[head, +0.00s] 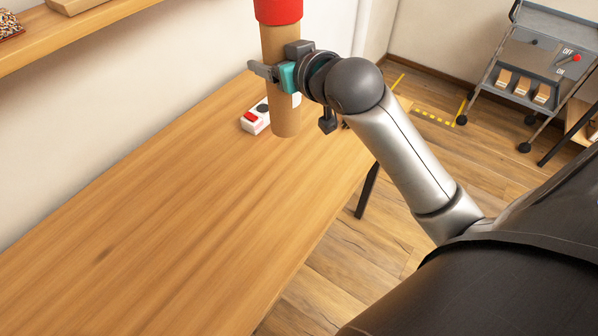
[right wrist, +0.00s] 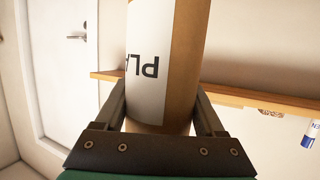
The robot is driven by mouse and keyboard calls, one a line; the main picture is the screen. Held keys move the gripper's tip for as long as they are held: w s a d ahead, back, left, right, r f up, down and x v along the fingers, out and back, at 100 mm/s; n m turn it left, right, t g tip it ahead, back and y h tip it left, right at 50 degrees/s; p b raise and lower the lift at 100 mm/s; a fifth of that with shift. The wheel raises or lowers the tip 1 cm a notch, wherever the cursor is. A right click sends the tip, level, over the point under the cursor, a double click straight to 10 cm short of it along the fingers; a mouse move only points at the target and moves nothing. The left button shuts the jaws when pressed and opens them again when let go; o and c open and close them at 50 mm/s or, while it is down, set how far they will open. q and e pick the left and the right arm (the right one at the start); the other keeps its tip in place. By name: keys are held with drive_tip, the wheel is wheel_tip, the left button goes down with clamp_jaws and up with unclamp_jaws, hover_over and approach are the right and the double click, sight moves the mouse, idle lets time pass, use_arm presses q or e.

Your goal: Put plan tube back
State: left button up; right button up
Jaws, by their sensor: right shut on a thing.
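The plan tube (head: 283,111) is a brown cardboard cylinder with a red cap at its top. My right gripper (head: 268,72) is shut around its middle and holds it upright over the far part of the table. I cannot tell whether its lower end touches the table. In the right wrist view the tube (right wrist: 188,60) stands between the two fingers (right wrist: 160,115), with part of a white label reading "PLA" upside down. My left gripper is not in view.
A white device with a red button (head: 252,118) sits on the wooden table (head: 150,220) behind the tube. A wall shelf (head: 75,35) runs at upper left. The near table is clear. A grey cart (head: 530,65) stands on the floor at right. A door (right wrist: 62,60) shows in the right wrist view.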

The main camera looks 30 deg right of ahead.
use_arm(q)
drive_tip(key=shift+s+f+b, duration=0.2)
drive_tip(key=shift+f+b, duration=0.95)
drive_tip(key=shift+b, duration=0.1)
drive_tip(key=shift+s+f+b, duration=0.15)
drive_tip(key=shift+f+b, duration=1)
drive_tip(key=shift+b, duration=0.1)
use_arm(e)
drive_tip(key=d+f, duration=0.2)
drive_tip(key=f, duration=0.8)
drive_tip(key=d+f, duration=0.1)
drive_tip(key=f, duration=0.9)
drive_tip(key=shift+s+d+f, duration=0.3)
drive_tip(key=shift+d, duration=0.05)
drive_tip(key=shift+f, duration=0.15)
drive_tip(key=o, duration=1.4)
